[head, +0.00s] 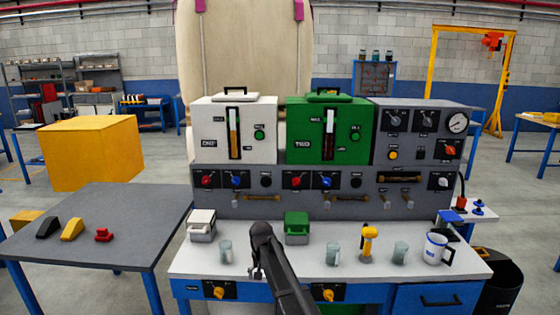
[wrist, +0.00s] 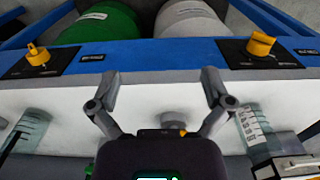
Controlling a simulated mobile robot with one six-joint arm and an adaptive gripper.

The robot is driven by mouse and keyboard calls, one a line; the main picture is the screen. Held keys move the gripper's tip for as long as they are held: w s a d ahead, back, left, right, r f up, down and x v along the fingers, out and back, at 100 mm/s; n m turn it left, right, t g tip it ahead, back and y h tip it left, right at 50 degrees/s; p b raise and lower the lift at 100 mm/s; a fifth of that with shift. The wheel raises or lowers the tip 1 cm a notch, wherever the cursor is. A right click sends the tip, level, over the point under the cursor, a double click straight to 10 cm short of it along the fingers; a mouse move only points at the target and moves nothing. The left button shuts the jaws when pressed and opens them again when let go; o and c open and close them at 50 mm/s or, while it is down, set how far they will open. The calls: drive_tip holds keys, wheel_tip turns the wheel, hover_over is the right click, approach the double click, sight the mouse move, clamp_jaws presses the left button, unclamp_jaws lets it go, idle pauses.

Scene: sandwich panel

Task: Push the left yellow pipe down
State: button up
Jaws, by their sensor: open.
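A brass-yellow pipe (head: 264,197) lies level on the lower grey panel, at its left side in the head view. A similar pipe (head: 347,198) is to its right, and a thicker one (head: 400,178) is higher up at the right. My gripper (head: 256,271) is over the front of the white bench top, below and in front of the left pipe and apart from it. In the wrist view my gripper (wrist: 160,85) is open, with nothing between its fingers. That view faces the bench's front edge, and no pipe shows in it.
The white bench top (head: 190,263) carries a small white box (head: 201,226), a green box (head: 297,228), several clear beakers and a mug (head: 437,247). Yellow knobs (wrist: 38,55) (wrist: 260,44) sit on the blue front. A grey table (head: 120,210) stands at the left.

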drive_tip(key=s+d+r+p, duration=0.5)
drive_tip(key=s+d, duration=0.6)
drive_tip(key=s, duration=0.1)
drive_tip(key=s+d+r+p, duration=0.5)
drive_tip(key=s+d, duration=0.7)
drive_tip(key=shift+s+r, duration=0.2)
drive_tip(key=shift+r, duration=0.05)
drive_tip(key=shift+a, duration=0.15)
drive_tip(key=shift+c, duration=0.2)
drive_tip(key=c, duration=0.6)
drive_tip(key=shift+o, duration=0.2)
